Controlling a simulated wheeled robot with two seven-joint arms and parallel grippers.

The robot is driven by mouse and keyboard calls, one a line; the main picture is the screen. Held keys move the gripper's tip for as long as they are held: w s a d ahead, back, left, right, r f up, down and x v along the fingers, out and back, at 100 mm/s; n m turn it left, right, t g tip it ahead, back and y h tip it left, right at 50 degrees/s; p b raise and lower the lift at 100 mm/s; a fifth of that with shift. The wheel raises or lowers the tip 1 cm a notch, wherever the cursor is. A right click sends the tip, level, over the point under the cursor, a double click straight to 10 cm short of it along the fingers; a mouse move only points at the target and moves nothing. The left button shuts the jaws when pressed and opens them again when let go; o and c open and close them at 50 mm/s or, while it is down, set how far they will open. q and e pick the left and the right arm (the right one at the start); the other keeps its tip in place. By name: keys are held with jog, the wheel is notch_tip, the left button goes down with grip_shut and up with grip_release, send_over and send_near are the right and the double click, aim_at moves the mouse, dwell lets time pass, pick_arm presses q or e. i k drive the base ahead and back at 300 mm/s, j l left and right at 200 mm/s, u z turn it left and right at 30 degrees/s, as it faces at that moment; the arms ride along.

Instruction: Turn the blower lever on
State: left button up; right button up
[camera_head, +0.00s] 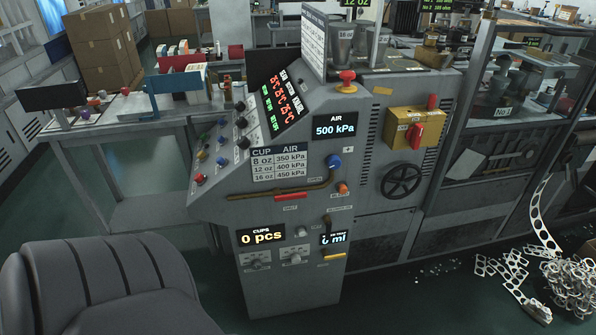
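Neither of my grippers is in view. A grey machine panel (240,215) fills the middle. A black handwheel (401,181) is under the yellow box.
A grey chair back (100,285) stands at the front left. Metal scrap strips (570,283) lie on the floor at the right. A side table (120,115) holds coloured items at the left. Displays read "500 kPa" (335,130) and "0 pcs" (262,237).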

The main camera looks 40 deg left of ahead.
aim_at(327, 219)
jog(key=u, duration=1.15)
